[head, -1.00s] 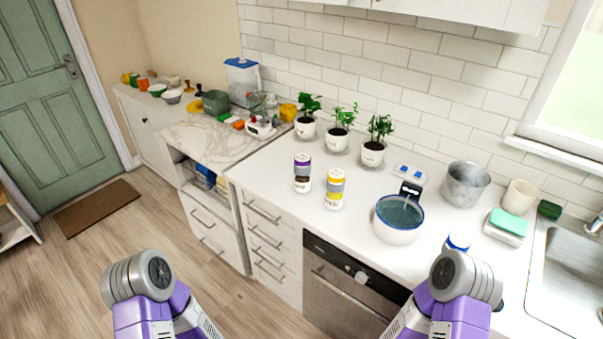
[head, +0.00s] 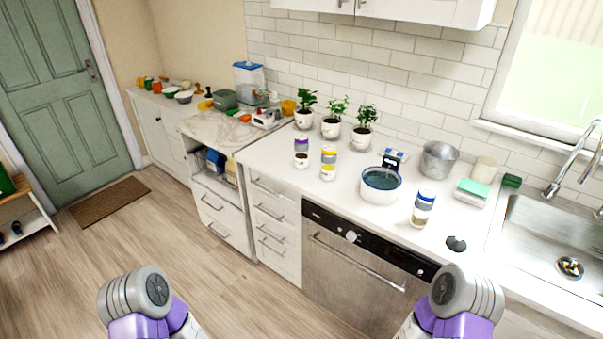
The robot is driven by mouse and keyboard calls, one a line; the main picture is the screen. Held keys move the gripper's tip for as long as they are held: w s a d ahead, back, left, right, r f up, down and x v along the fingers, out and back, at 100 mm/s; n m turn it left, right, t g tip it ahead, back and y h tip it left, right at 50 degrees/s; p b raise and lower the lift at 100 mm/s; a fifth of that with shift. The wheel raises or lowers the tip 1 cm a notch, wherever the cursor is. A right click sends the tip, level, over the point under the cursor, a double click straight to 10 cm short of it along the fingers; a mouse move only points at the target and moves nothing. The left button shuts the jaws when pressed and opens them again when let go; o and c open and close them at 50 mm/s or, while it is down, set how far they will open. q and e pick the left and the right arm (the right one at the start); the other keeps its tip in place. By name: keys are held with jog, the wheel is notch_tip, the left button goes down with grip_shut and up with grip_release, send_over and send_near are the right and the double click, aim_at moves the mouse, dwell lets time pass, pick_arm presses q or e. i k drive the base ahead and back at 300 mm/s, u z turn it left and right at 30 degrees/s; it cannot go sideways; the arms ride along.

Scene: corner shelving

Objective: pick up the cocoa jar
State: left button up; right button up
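Three jars stand upright on the white counter (head: 275,165). One has a purple lid and dark brown contents (head: 301,158). A second has yellow bands (head: 328,163). A third, with a blue lid (head: 422,209), stands nearer the front edge, right of the blue-rimmed bowl. Their labels are too small to read, so I cannot tell for sure which is the cocoa jar; the brown contents of the purple-lidded one fit. Only upper parts of my two arms show at the bottom edge, well short of the counter. Both grippers are out of view.
A blue-rimmed bowl (head: 380,186) of dark liquid stands right of the yellow jar. Three potted plants (head: 332,127) stand behind the jars. A metal pot (head: 438,160) and sink (head: 550,245) are further right. A dark object (head: 456,244) lies near the front edge. The floor before the cabinets is clear.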

aim_at(300, 141)
jog(key=z, duration=1.4)
jog(key=k, duration=0.15)
jog(key=u, duration=2.75)
jog(key=i, duration=1.25)
jog(key=u, duration=0.05)
